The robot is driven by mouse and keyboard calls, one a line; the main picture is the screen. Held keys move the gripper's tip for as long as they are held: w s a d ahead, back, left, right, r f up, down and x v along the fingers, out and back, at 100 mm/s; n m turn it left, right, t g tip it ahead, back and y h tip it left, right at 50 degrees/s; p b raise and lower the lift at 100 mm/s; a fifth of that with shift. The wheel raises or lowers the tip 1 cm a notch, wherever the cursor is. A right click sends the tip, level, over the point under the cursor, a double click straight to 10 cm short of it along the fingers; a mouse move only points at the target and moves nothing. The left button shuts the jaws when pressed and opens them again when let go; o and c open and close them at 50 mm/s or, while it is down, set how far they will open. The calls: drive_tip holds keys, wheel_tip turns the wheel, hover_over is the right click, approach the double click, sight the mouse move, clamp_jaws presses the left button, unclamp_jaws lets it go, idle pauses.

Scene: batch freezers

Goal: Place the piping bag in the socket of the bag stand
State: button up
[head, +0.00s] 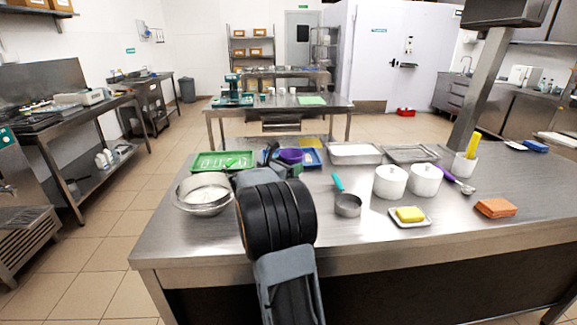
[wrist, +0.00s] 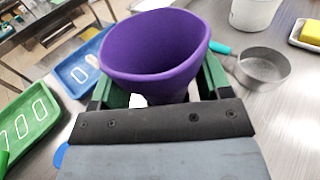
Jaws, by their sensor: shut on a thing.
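The piping bag (wrist: 155,55) is purple, with a wide round mouth facing up, and appears slightly tilted in the wrist view. My gripper (wrist: 158,88) is shut on it, with a green finger at each side. The bag's lower end is hidden behind the gripper body. In the head view the purple bag (head: 291,155) shows just beyond my dark arm, above the far left part of the steel table. I cannot make out the bag stand or its socket in either view.
A green tray (head: 200,161) and a metal bowl (head: 203,207) lie left of my arm. A blue tray (wrist: 77,76) is near the bag. To the right are a saucepan (head: 348,205), two white pots (head: 391,182) and steel pans (head: 356,154).

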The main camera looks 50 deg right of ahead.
drive_tip(key=shift+f+b, duration=0.25)
drive_tip(key=shift+b, duration=0.25)
drive_tip(key=o, duration=0.9)
drive_tip(key=shift+r, duration=0.1)
drive_tip(key=shift+r+p, duration=0.25)
drive_tip(key=shift+p, duration=0.2)
drive_tip(key=shift+a, duration=0.2)
drive_tip(key=shift+s+a+r+b, duration=0.15)
drive_tip(key=shift+a+b, duration=0.3)
drive_tip(key=shift+a, duration=2.45)
drive_tip(key=shift+w+a+r+b, duration=0.1)
drive_tip(key=shift+a+b, duration=0.35)
drive_tip(key=shift+a, duration=2.45)
